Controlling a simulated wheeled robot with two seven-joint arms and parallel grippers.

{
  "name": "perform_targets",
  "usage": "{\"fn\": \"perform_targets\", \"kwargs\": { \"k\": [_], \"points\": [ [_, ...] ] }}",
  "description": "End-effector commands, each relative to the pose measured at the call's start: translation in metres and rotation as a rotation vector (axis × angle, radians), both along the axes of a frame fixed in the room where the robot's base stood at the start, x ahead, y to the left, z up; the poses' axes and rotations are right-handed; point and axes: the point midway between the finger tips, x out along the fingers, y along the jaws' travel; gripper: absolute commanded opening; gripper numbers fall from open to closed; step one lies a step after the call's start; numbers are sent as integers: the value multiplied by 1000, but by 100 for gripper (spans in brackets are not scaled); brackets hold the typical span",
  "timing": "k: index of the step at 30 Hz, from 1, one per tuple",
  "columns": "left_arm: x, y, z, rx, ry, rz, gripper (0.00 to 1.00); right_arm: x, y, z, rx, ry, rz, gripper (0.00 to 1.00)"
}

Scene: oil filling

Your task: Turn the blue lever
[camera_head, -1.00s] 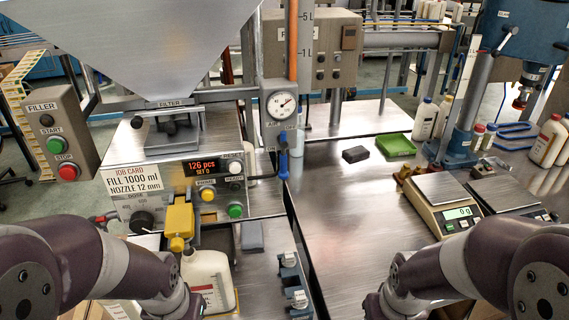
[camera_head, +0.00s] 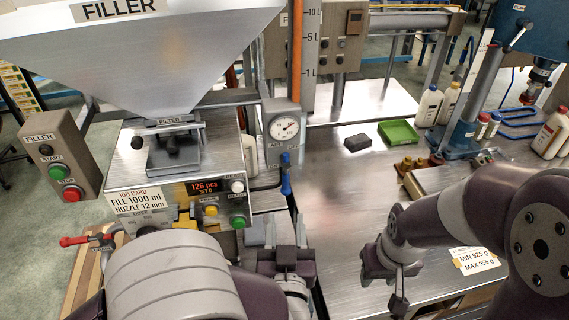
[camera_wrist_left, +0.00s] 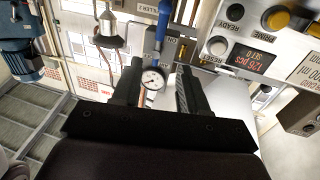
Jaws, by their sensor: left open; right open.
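The blue lever (camera_head: 286,174) hangs handle-down below a round pressure gauge (camera_head: 284,127) on a grey air box at the right side of the filling machine. My left gripper (camera_head: 272,238) is below the lever in the head view, apart from it. In the left wrist view its two black fingers (camera_wrist_left: 158,85) are open and empty, and the blue lever (camera_wrist_left: 169,25) shows beyond the gap between them. The lever's ON label shows beside it there. My right gripper (camera_head: 388,278) is open and low over the bench, far from the lever, its fingers only partly visible.
The machine's control panel (camera_head: 205,190) with buttons is left of the lever. A start/stop box (camera_head: 62,155) stands further left. A green tray (camera_head: 398,132), dark block (camera_head: 357,142), scale (camera_head: 430,180) and bottles (camera_head: 428,105) are on the right bench. The bench's middle is clear.

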Motion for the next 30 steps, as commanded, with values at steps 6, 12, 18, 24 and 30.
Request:
{"fn": "perform_targets", "kwargs": {
  "k": [6,12,18,24,30],
  "points": [
    [52,3,4,1,3,9,43,0,0,19,0,0,0,43],
    [98,3,2,0,4,5,43,0,0,33,0,0,0,43],
    [118,1,0,0,4,2,43,0,0,37,0,0,0,43],
    [120,1,-1,0,4,0,43,0,0,37,0,0,0,43],
    [120,1,-1,0,4,0,7,0,0,37,0,0,0,43]
  ]
}}
